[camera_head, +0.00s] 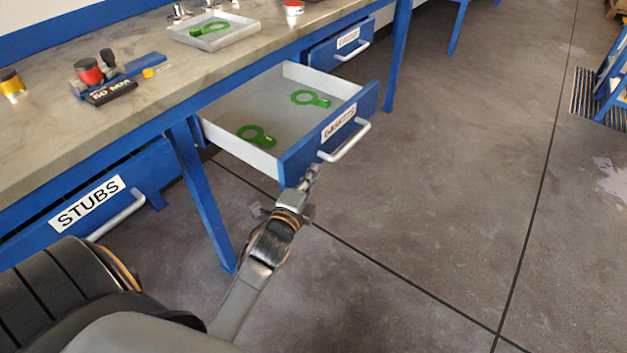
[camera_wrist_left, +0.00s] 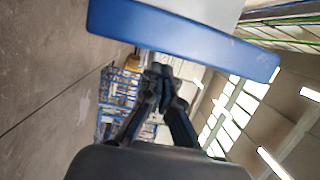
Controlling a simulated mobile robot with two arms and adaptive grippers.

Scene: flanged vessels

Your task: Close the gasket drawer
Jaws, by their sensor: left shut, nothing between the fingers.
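The gasket drawer (camera_head: 220,136) is pulled out from under the bench, with a blue front, a white label and a pale bar handle (camera_head: 345,141). Two green ring-shaped gaskets (camera_head: 257,136) lie inside it. My left gripper (camera_head: 312,176) is shut and empty at the near left end of the drawer front, below the handle. In the left wrist view, my left gripper (camera_wrist_left: 160,72) points at the blue drawer front (camera_wrist_left: 185,38). I cannot tell whether its fingertips touch the front. My right gripper is not in view.
The workbench (camera_head: 130,100) holds a grey tray (camera_head: 212,42) with a green gasket, and several small parts. A blue bench leg (camera_head: 203,195) stands left of my gripper. A STUBS drawer (camera_head: 90,200) is at the left, another drawer (camera_head: 340,44) behind.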

